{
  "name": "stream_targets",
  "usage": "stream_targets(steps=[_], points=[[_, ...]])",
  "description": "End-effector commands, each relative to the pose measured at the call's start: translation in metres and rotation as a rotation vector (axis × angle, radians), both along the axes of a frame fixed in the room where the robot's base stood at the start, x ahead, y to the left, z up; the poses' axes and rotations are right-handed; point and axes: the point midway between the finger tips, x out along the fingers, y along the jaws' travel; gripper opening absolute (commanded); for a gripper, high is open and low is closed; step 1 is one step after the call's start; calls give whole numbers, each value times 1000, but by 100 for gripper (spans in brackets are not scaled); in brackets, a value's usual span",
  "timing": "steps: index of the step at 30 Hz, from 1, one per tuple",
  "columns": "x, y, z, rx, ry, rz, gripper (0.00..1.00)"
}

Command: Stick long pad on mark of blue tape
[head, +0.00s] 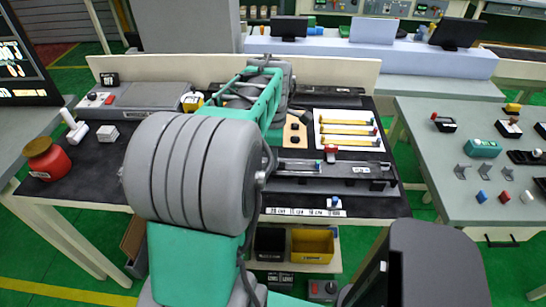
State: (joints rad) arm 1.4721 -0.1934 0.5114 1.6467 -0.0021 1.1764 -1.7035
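A white sheet (324,141) on the dark-topped bench holds several long yellow strips (347,131) with small coloured ends. I cannot tell for certain whether one of these is the long pad. In front of it lies a long dark grey rail (325,169) with a red piece (330,154) near its left part. A small blue-topped piece (337,202) stands at the bench's front edge. I cannot make out which spot is the blue tape mark. My arm reaches over the bench from the left, and its links hide the bench's middle; my gripper's fingers cannot be made out.
A red jar (48,160) and a grey device (150,95) stand on the left of the bench. A yellow bin (312,245) and a black bin (270,243) sit on the shelf below. A grey table (440,190) with several small parts stands at right, across a green floor gap.

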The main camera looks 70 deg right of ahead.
Motion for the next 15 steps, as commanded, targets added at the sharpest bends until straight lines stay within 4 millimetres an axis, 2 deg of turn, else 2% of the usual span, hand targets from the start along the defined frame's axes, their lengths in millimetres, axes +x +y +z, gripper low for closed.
stream_targets(steps=[10, 11, 15], points=[[0, 0, -1, 1, 0, 0, 0], [0, 0, -1, 1, 0, 0, 21], [0, 0, -1, 1, 0, 0, 32]])
